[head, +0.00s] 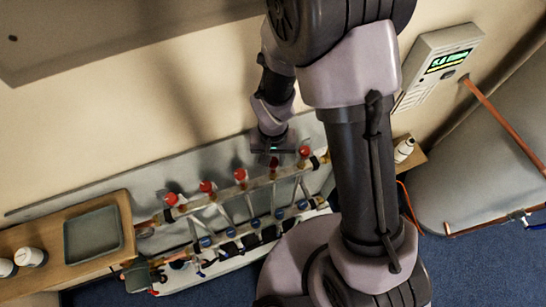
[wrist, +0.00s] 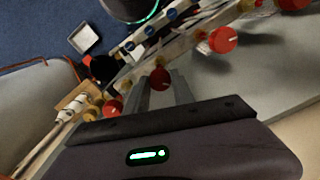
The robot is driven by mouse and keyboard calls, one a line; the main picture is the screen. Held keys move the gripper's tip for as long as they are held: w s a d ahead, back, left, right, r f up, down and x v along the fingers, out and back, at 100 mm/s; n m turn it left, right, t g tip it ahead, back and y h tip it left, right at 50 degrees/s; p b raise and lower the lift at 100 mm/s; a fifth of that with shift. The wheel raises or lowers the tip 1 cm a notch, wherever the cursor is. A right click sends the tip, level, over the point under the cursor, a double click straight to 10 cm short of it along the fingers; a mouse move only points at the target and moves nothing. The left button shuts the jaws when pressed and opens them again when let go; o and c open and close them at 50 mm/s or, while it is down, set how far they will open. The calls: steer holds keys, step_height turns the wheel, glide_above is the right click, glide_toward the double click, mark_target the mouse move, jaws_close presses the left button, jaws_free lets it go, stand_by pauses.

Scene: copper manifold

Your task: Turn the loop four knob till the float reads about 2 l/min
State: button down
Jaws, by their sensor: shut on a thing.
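A copper manifold (head: 225,203) with a row of red knobs runs along the wall in the head view. My gripper (head: 273,154) reaches down over the red knob (head: 274,162) second from the right end, which fits the loop four knob. In the wrist view my gripper (wrist: 161,86) has its two fingers on either side of this red knob (wrist: 160,79), shut on it. The float tubes below the knobs are too small and dim to read in either view.
Neighbouring red knobs stand close on both sides, one (wrist: 222,40) and another (wrist: 113,107) in the wrist view. A wooden shelf with a grey tray (head: 93,233) is at the left. A wall panel with a lit display (head: 447,61) hangs at the right.

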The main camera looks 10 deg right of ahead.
mark_target(273, 161)
steer(key=n+b, duration=0.1)
steer(key=n, duration=0.1)
steer(key=shift+n, duration=1.4)
steer(key=c, duration=1.1)
jaws_free()
step_height(273, 161, up, 18)
steer(key=p, duration=0.3)
steer(key=shift+f, duration=0.25)
